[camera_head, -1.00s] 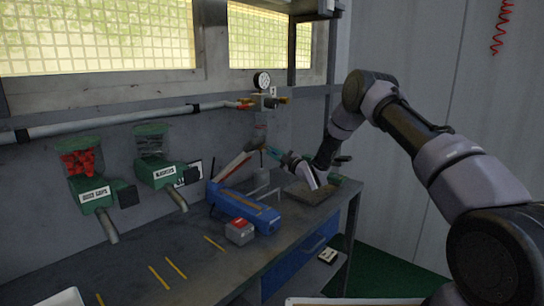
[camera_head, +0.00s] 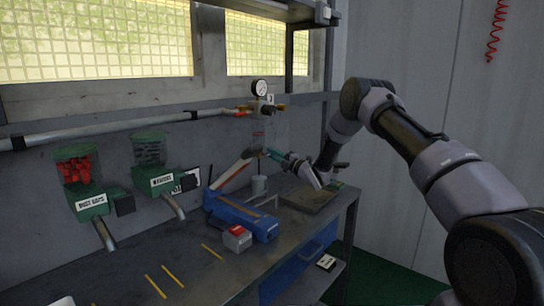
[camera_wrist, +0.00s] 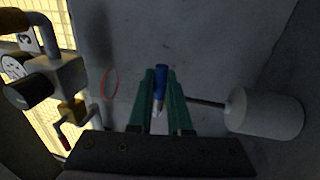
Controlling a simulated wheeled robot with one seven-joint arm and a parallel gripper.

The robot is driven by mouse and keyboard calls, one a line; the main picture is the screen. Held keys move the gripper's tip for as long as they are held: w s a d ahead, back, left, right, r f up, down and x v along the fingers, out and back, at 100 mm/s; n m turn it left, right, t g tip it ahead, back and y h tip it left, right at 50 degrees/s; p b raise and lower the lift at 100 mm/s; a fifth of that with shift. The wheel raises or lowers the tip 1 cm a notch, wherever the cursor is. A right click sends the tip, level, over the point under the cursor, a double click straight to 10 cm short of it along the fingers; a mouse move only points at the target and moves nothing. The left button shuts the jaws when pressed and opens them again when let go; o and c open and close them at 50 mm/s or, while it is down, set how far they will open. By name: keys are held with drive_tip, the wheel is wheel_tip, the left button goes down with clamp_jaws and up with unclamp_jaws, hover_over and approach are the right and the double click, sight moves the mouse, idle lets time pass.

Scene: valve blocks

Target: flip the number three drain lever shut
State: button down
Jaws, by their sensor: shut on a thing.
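My gripper (camera_wrist: 160,98) has green fingers shut on a small slim blue piece, which appears to be the drain lever (camera_wrist: 160,82). In the head view my gripper (camera_head: 266,152) is below the valve block (camera_head: 262,107) with its dial gauge (camera_head: 260,88). The wrist view shows the valve block (camera_wrist: 62,76) at left with a tag (camera_wrist: 26,40) reading 3. A red ring (camera_wrist: 109,83) lies between the block and the blue piece, on what looks like a clear bowl. The fingers partly hide the blue piece, so its exact angle is unclear.
A blue tool (camera_head: 240,217), a grey-and-red box (camera_head: 237,238) and a tray (camera_head: 310,199) are nearby. A pipe (camera_head: 110,130) runs along the wall.

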idle(0.4)
drive_tip(key=c, duration=0.9)
unclamp_jaws()
drive_tip(key=shift+o, duration=0.2)
drive_tip(key=shift+s+d, duration=0.1)
drive_tip(key=shift+d, duration=0.05)
drive_tip(key=v, duration=1)
drive_tip(key=shift+s+d, duration=0.2)
drive_tip(key=shift+f, duration=0.1)
